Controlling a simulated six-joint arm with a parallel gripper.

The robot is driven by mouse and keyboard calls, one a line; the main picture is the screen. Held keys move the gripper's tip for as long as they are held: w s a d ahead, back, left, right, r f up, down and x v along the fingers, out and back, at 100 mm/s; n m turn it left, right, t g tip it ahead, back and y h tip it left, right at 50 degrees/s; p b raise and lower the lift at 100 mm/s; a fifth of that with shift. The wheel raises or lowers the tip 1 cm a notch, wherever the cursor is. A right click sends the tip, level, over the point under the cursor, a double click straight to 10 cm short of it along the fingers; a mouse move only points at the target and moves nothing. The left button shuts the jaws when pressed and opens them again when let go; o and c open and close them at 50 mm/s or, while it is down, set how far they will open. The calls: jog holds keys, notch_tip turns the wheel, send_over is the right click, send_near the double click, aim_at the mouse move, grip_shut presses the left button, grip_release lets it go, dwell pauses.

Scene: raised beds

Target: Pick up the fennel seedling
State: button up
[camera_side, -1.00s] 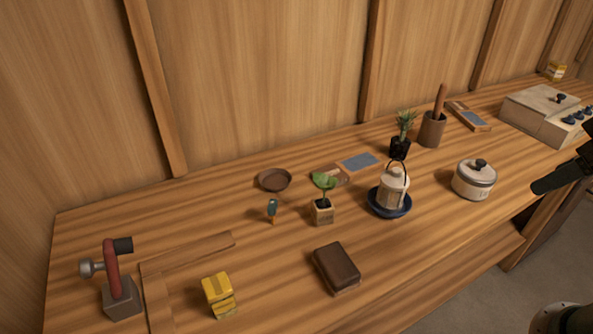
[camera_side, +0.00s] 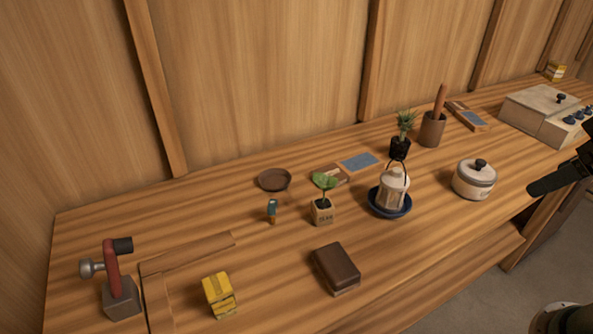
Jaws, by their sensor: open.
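Two small potted plants stand on the wooden bench. One has narrow, spiky green leaves in a black pot (camera_side: 400,148), and its fine foliage (camera_side: 405,122) looks most like the fennel seedling. The other is a broad-leaved seedling (camera_side: 325,182) in a tan pot (camera_side: 322,211) with small lettering that I cannot read surely. My gripper (camera_side: 545,184) is only partly in view as a dark shape at the right edge. It is open, well to the right of both plants and touching neither.
A white lantern-like jar with a wire handle (camera_side: 393,188) on a blue saucer (camera_side: 376,207) stands just in front of the black pot. A brown cup with a stick (camera_side: 432,131) is close on its right. A lidded pot (camera_side: 473,183) stands nearer my gripper.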

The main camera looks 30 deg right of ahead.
jog(key=w+d+r+n+g, duration=0.15)
jog(key=w+r+n, duration=0.4)
jog(key=w, duration=0.55)
jog(key=n+g, duration=0.4)
jog(key=n, duration=0.9)
send_over(404, 122)
notch_tip(404, 122, down, 12)
jog(key=shift+s+r, duration=0.1)
jog(key=shift+w+d+f, duration=0.1)
jog(key=shift+w+f, duration=0.1)
jog(key=shift+f, duration=0.1)
jog(key=shift+f, duration=4.3)
